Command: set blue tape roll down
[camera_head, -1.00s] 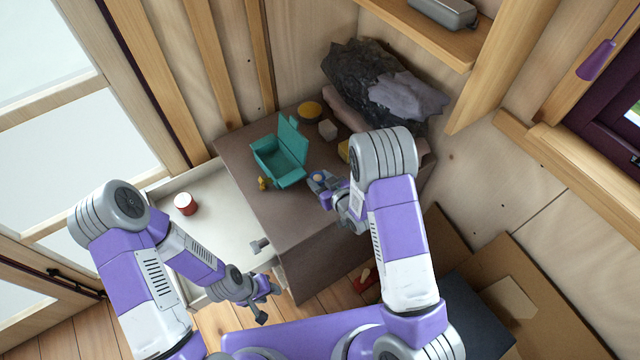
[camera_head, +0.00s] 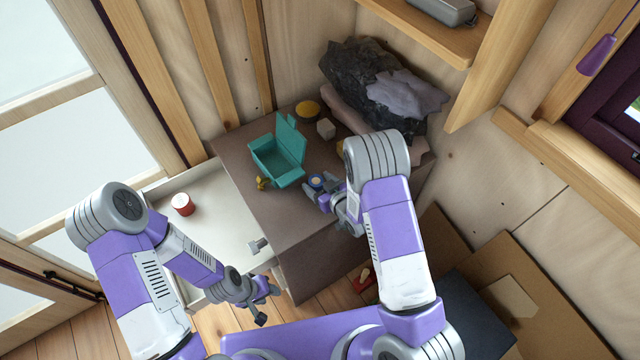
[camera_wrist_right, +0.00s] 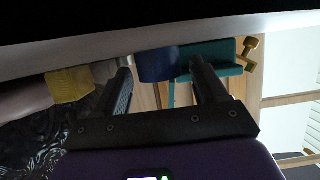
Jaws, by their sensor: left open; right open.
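The blue tape roll (camera_head: 316,181) is on the brown cabinet top (camera_head: 232,150), to the right of the teal box. My right gripper (camera_head: 320,191) is open around the roll. In the right wrist view the roll (camera_wrist_right: 158,65) shows between the two spread fingers (camera_wrist_right: 162,82), with its far end at the cabinet surface; whether a finger still touches it I cannot tell. My left gripper (camera_head: 268,302) is open and empty, low in front of the open drawer.
The teal box (camera_head: 268,160) stands with its lid up, a small brass-coloured object (camera_head: 262,184) beside it. A yellow round thing (camera_head: 307,109), a pale cube (camera_head: 326,128) and a dark crumpled heap (camera_head: 365,85) lie behind.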

